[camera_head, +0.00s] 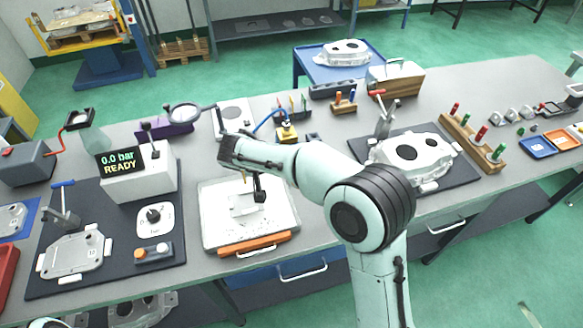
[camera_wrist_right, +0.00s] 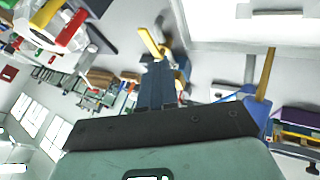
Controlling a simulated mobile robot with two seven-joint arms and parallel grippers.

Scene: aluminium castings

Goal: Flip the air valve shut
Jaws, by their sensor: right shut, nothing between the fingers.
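My right gripper (camera_wrist_right: 155,78) is shut and empty, its dark fingers together in the wrist view. A yellow bar (camera_wrist_right: 150,42) shows just past the fingertips; I cannot tell whether they touch. In the head view the dark hand of my right arm (camera_head: 232,152) is above the back of a white tray. A yellow fitting with a blue hose (camera_head: 287,133) sits behind the arm and looks like the air valve, but its lever position is too small to tell. The tester (camera_head: 140,178) displays 0.0 bar READY. My left gripper is not in view.
The white tray (camera_head: 212,232) has an orange front handle. A black knob (camera_head: 153,214) is on a white plate to its left. A casting (camera_head: 75,255) lies on a mat at left; another (camera_head: 413,155) is at right. A magnifier (camera_head: 184,112) stands behind.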

